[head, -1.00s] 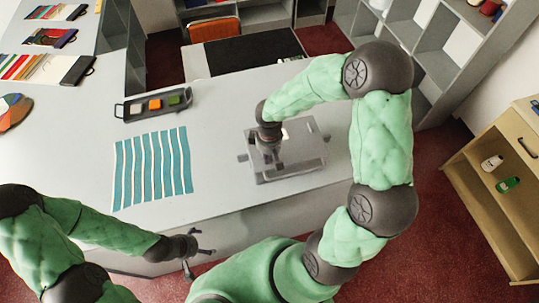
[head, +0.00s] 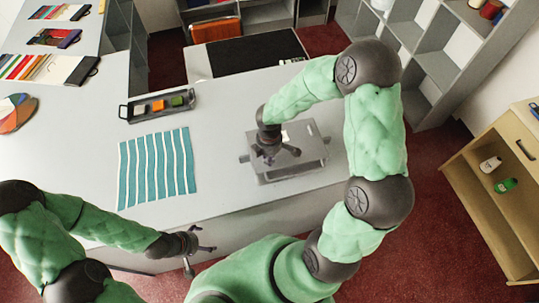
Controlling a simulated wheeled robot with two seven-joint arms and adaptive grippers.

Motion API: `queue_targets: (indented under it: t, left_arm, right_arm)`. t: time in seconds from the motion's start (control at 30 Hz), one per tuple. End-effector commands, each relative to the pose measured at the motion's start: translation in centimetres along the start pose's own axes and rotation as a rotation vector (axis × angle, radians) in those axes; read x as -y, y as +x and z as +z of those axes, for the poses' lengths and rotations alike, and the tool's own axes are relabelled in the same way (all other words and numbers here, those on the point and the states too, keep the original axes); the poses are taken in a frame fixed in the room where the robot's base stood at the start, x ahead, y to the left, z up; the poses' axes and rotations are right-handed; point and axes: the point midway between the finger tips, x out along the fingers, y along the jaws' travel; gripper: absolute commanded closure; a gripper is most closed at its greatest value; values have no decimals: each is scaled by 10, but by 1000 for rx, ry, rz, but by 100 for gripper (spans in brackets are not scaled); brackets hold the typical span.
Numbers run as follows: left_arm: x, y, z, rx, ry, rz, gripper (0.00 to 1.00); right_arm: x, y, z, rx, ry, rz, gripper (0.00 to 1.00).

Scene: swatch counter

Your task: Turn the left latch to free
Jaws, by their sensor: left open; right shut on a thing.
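A flat grey case (head: 308,160) lies on the counter, with small tabs at its left and right sides. My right gripper (head: 271,155) points down onto the left part of its top. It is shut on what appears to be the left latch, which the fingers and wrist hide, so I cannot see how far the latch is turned. My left gripper (head: 197,242) is open and empty, off the counter's front edge, apart from the case.
A teal striped swatch sheet (head: 157,169) lies on the counter (head: 220,150) left of the case. Behind it stands a dark tray (head: 130,112) with white, orange and green blocks. Shelves and a wooden cabinet (head: 480,150) stand to the right.

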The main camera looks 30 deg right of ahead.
Motion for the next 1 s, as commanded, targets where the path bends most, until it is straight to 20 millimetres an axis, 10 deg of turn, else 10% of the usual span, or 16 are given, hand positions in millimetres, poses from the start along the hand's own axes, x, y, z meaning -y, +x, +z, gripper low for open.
queue_targets:
  t: [0.77,0.8,0.87,1.0]
  left_arm:
    - [-2,-5,0,0,0,0,12]
    - [-2,-5,0,0,0,0,12]
    - [-2,-5,0,0,0,0,12]
    - [-2,-5,0,0,0,0,12]
  right_arm:
    - [0,0,-1,0,-108,-1,100]
    - [0,0,-1,0,-108,-1,75]
    - [0,0,-1,0,-108,-1,58]
    - [0,0,0,0,-107,-1,56]
